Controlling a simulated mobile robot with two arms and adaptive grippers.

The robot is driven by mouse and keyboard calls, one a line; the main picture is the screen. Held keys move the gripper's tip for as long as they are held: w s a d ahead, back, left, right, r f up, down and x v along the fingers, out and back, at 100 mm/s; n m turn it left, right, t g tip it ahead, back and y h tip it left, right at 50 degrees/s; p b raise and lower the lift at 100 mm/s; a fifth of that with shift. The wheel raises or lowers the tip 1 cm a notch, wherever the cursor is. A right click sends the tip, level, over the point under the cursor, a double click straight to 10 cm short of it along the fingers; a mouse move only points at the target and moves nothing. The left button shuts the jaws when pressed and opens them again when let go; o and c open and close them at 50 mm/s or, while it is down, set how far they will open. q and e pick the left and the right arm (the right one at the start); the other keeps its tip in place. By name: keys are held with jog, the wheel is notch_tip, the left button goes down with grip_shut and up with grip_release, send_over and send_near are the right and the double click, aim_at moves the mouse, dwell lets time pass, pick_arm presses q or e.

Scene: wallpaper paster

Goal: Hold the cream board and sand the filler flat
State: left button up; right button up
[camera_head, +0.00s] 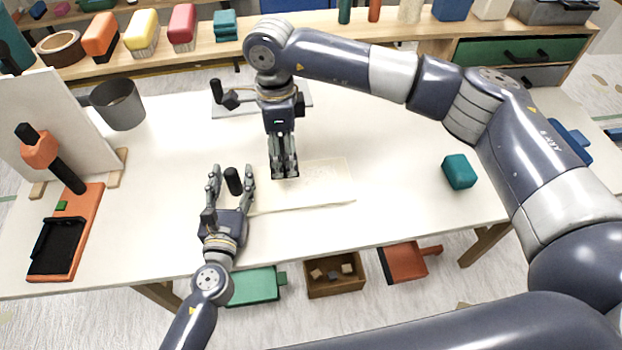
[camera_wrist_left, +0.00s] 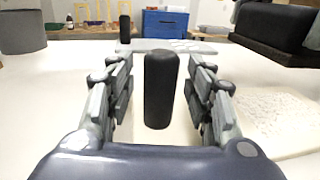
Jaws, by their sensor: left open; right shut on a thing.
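The cream board (camera_head: 315,190) lies flat on the white table, with a rough speckled pale area on top. It also shows at the right of the left wrist view (camera_wrist_left: 285,118). My left gripper (camera_head: 231,178) is open at the board's left end. Its fingers stand either side of an upright black handle (camera_wrist_left: 161,90), with a gap on both sides. My right gripper (camera_head: 285,172) points down at the board's back left part. A teal block (camera_head: 459,171) sits on the table at the right, apart from both grippers.
An orange stand with a black tray (camera_head: 55,248) and a leaning white panel (camera_head: 50,125) take up the left side. A grey cup (camera_head: 118,104) and a grey plate (camera_head: 292,96) with a black handle are at the back. The table between board and teal block is clear.

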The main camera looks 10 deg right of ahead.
pick_arm(q)
jog(key=s, duration=0.4)
jog(key=s+a, duration=0.1)
jog(key=s, duration=0.3)
jog(key=s+a, duration=0.1)
jog(key=s, duration=0.2)
jog(key=shift+s+a, duration=0.1)
jog(key=shift+s, duration=0.3)
jog(key=shift+f, duration=0.1)
